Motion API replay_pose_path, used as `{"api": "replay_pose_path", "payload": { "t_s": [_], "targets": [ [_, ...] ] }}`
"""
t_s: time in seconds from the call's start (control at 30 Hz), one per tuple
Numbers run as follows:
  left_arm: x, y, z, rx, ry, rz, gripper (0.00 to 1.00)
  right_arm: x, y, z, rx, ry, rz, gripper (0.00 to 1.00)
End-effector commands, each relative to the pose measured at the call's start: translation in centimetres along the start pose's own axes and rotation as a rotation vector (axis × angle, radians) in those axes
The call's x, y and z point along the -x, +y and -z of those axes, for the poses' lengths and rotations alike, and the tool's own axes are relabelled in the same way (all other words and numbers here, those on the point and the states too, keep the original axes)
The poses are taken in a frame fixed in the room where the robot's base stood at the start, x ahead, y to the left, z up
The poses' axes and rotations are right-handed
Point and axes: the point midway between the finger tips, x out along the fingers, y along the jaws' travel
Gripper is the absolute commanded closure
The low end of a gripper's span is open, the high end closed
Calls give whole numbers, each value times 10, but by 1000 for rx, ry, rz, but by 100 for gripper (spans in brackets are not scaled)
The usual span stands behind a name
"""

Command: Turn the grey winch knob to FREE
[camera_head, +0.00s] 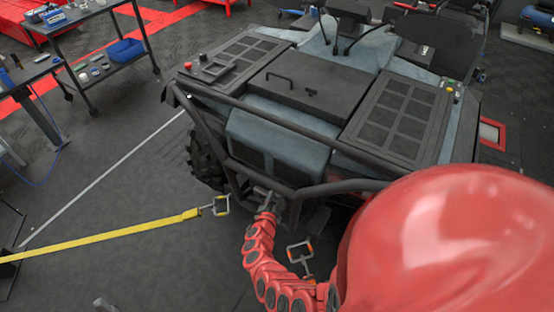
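The winch area sits low at the front of the grey-blue vehicle (275,140), behind the black tube bumper (235,168). I cannot make out the grey winch knob, which is hidden or too small to tell. A red jointed arm, which looks like my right arm, rises from the bottom edge. Its dark gripper (268,199) is at the lower middle of the bumper, close to or touching it. I cannot tell whether its fingers are open or shut, or hold anything. My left gripper is not clearly visible.
A yellow strap (110,236) stretches from the left to a metal hook (220,205) left of the gripper. Another metal hook (300,251) is right of the arm. A cart with a blue bin (125,49) stands back left. The floor at left is mostly clear.

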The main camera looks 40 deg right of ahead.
Motion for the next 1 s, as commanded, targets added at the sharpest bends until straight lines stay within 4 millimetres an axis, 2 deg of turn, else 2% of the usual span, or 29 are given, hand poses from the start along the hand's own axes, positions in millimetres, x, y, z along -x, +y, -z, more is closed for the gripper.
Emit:
{"api": "replay_pose_path", "payload": {
  "t_s": [0.03, 0.4, 1.0],
  "targets": [
    [-9, 0, 2, 0, 0, 0, 50, -2, -8, 7, 23, 8, -4, 100],
    [-25, -1, 4, 0, 0, 0, 50, -2, -6, 6, 147, 11, -55, 100],
    [-29, -1, 5, 0, 0, 0, 50, -2, -4, 6, 184, 12, -72, 100]
  ]
}}
